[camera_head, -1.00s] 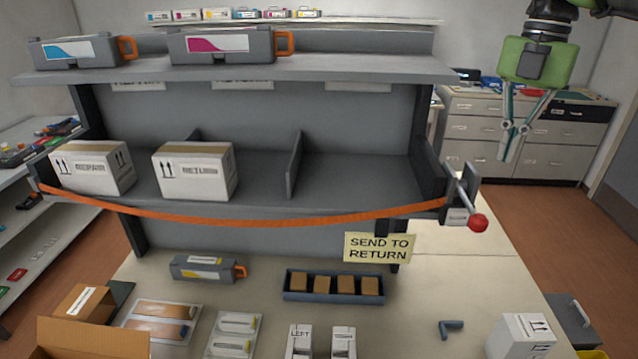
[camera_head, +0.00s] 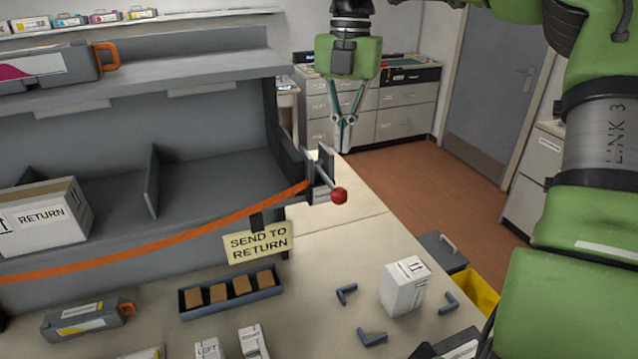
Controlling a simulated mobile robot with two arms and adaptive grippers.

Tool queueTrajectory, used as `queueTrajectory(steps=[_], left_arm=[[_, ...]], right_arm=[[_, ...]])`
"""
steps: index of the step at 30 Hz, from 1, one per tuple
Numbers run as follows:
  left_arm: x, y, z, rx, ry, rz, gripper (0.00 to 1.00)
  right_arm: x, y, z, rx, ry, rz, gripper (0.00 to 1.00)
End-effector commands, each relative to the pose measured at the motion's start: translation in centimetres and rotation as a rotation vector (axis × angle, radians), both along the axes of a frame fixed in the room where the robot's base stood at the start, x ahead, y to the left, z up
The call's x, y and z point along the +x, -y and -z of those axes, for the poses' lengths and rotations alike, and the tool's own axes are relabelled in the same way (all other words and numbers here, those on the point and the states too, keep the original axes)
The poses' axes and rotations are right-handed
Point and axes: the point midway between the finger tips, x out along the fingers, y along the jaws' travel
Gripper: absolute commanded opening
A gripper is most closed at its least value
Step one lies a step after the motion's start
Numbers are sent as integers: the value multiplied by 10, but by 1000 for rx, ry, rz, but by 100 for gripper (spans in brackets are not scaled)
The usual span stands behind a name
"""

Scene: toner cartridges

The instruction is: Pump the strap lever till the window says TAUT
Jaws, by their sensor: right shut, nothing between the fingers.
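The strap lever is a thin grey rod with a red knob (camera_head: 339,196), on a grey ratchet bracket (camera_head: 310,170) at the right end of the shelf. The knob points down and toward me. The orange strap (camera_head: 190,236) runs from the bracket across the shelf front and sags. A small pale patch on the bracket (camera_head: 321,197) may be the window; no word is readable. My right gripper (camera_head: 343,151) is shut and empty, pointing down above the knob in the picture, apart from it. My left gripper is not in view.
A RETURN box (camera_head: 45,218) stands on the shelf. A SEND TO RETURN sign (camera_head: 258,243) hangs below the bracket. On the table are a tray of brown blocks (camera_head: 232,292), a white box (camera_head: 405,287) and dark angle pieces (camera_head: 371,337). My right arm fills the right side.

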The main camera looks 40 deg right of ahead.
Motion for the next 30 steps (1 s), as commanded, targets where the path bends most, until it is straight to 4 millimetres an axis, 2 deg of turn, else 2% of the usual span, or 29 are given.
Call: queueTrajectory(steps=[14, 19, 26, 30], left_arm=[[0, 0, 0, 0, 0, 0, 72], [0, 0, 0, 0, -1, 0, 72], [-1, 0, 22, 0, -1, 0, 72], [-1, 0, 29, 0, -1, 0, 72]], right_arm=[[-1, -1, 8, 0, -1, 0, 0], [-3, -3, 27, 2, -2, 0, 0], [-4, -5, 60, 1, 0, 0, 0], [-4, -6, 68, 1, 0, 0, 0]])
